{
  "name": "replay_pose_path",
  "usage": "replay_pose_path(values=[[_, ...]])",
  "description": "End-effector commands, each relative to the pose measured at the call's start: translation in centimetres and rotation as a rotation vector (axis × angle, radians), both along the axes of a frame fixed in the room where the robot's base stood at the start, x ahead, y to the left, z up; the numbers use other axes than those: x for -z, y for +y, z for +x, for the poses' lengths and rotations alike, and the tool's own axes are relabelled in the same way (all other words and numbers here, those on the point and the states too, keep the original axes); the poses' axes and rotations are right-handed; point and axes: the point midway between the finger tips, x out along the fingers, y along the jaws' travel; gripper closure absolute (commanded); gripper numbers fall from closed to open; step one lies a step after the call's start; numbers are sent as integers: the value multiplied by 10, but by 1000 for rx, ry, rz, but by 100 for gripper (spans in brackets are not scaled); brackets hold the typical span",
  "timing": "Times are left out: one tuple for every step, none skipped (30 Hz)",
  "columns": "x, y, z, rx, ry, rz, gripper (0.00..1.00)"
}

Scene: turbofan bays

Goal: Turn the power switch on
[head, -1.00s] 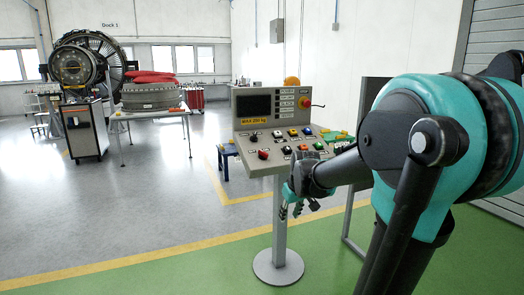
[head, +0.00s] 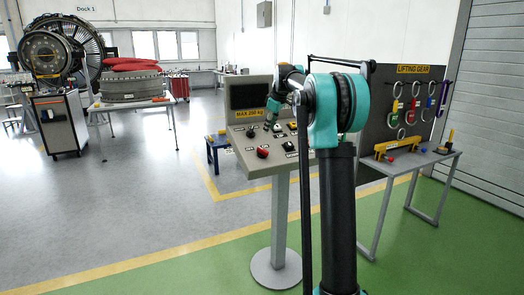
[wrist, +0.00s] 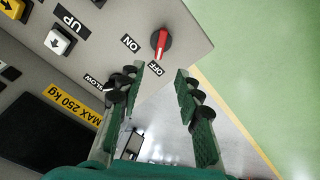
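The power switch is a red rotary knob (wrist: 161,42) near the edge of the sloped control panel, between the labels ON and OFF in the wrist view. Its pale mark appears to point toward OFF. The knob also shows in the head view (head: 262,152), at the panel's lower left. My gripper (wrist: 164,78) is open and empty, with its fingertips apart and short of the knob. In the head view my gripper (head: 271,113) is above the panel, behind the knob, pointing down. My arm hides the right part of the panel.
The control panel (head: 241,141) stands on a post with a round base (head: 276,270). A white UP button (wrist: 58,41) and a yellow button (wrist: 12,8) are near the knob. A lifting gear table (head: 425,160) stands at right. Open floor lies at left.

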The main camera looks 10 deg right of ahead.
Motion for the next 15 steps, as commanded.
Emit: replay_pose_path(values=[[9, 2, 4, 0, 0, 0, 66], [14, 3, 6, 0, 0, 0, 66], [21, 4, 10, 0, 0, 0, 66], [27, 5, 12, 0, 0, 0, 66], [32, 6, 14, 0, 0, 0, 66], [39, 8, 17, 0, 0, 0, 66], [45, 8, 20, 0, 0, 0, 66], [50, 10, 22, 0, 0, 0, 66], [58, 11, 26, 0, 0, 0, 66], [63, 12, 28, 0, 0, 0, 66], [68, 13, 30, 0, 0, 0, 66], [75, 14, 34, 0, 0, 0, 66], [81, 15, 36, 0, 0, 0, 66], [86, 16, 38, 0, 0, 0, 66], [93, 17, 41, 1, 0, 0, 66]])
